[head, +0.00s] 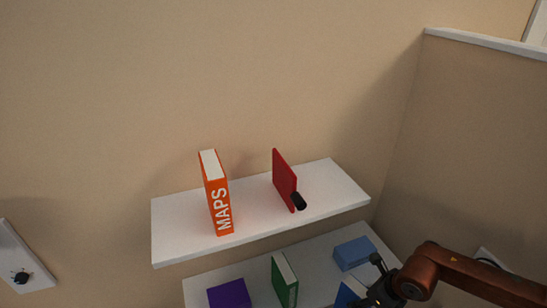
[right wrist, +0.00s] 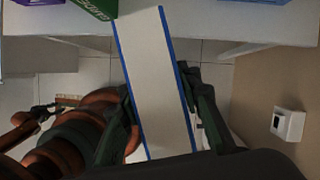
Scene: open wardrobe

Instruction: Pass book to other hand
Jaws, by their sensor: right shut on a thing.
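A blue book is held in my right gripper (head: 374,280), low at the right of the head view. A small part of the blue book (head: 347,293) shows beside the gripper there. In the right wrist view, the book (right wrist: 155,85) shows its pale page edge between two blue covers, with the dark fingers of my right gripper closed on both sides of it. My left gripper does not show in the head view. Brown arm links and a small dark part that may be my left gripper (right wrist: 42,112) show at the left of the right wrist view; its jaws are unclear.
The upper white shelf (head: 175,220) holds an orange MAPS book (head: 217,198) and a red bookend-like piece (head: 285,180). The lower shelf (head: 318,262) holds a green book (head: 284,281), a purple item (head: 229,294) and a blue box (head: 353,253). A wall (head: 470,130) stands at right.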

